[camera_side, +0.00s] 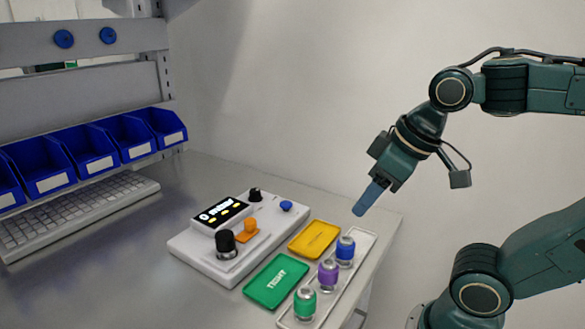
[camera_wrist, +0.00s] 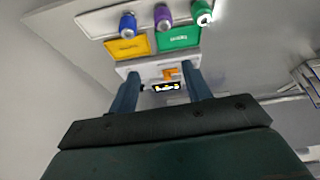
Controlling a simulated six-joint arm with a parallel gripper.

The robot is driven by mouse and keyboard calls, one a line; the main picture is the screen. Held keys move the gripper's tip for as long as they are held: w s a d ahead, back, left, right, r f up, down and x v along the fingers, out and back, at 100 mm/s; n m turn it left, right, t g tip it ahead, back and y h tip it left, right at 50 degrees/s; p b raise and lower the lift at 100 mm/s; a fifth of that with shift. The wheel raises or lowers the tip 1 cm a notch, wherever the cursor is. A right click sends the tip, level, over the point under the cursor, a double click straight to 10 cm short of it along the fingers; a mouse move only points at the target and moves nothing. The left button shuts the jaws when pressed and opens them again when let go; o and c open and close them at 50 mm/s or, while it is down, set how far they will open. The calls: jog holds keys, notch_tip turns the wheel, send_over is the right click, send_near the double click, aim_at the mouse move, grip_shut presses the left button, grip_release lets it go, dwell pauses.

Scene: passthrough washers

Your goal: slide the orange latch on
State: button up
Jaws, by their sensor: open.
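The orange latch (camera_side: 249,228) is a small raised piece on top of a white control box (camera_side: 205,263), beside a black knob (camera_side: 225,243). In the wrist view the orange latch (camera_wrist: 169,73) shows between my fingers, farther off on the box. My gripper (camera_side: 361,211) is in the air to the right of the box and above the tray, well apart from the latch. In the wrist view my gripper (camera_wrist: 160,88) has its two blue fingers spread with nothing between them. Whether the latch is on or off I cannot tell.
A yellow pad (camera_side: 314,239) and a green pad (camera_side: 275,281) lie right of the box. A white tray (camera_side: 365,241) holds green, purple and blue cylinders. The box also has a small display (camera_side: 221,212) and a blue button (camera_side: 286,206). Blue bins (camera_side: 93,151) and a keyboard (camera_side: 75,213) are at left.

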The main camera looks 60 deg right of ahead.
jog(key=w+r+n+g, duration=0.3)
jog(key=w+r+n, duration=0.1)
jog(key=w, duration=0.9)
jog(key=n+g, duration=0.2)
jog(key=n, duration=0.2)
send_over(250, 220)
notch_tip(250, 220, down, 6)
jog(key=r, duration=0.1)
jog(key=shift+f, duration=0.25)
jog(key=shift+f, duration=0.15)
notch_tip(250, 220, down, 14)
jog(key=shift+r, duration=0.25)
